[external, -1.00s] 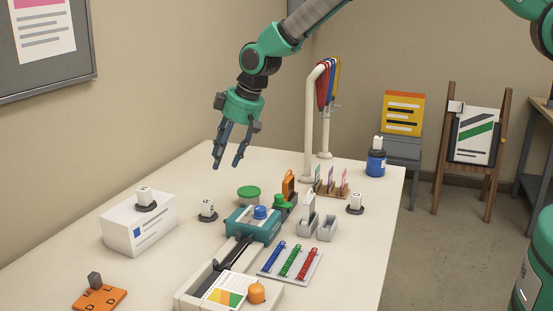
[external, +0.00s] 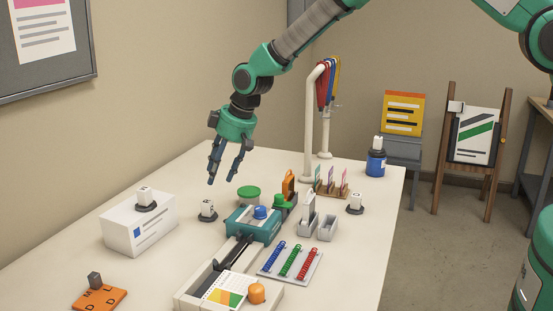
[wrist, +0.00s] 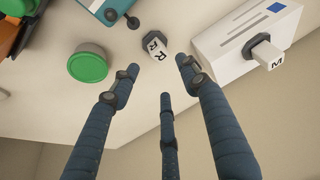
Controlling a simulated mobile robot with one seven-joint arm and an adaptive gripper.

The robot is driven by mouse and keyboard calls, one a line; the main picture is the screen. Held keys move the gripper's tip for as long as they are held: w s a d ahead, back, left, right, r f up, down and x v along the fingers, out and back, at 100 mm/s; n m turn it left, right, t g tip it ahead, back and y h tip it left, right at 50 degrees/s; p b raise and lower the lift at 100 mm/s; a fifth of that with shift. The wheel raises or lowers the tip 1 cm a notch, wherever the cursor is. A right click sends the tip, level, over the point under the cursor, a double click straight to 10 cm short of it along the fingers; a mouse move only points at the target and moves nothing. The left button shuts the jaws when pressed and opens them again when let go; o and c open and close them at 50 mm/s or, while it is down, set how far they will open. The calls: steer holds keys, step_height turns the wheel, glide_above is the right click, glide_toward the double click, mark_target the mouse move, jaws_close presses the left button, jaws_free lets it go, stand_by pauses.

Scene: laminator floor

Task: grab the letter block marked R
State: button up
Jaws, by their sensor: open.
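A white box (wrist: 230,50) carries a block marked M (wrist: 267,52) in a dark base. A green-lidded tub (wrist: 88,65) and the teal laminator (external: 243,225) stand close to the R block. The table is clear at the back left.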

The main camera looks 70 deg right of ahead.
glide_above(207, 201)
steer(key=s, duration=0.3)
steer(key=shift+w+f, duration=0.2)
steer(key=shift+f, duration=2.15)
steer(key=shift+x, duration=2.6)
steer(key=shift+c, duration=0.6)
jaws_close()
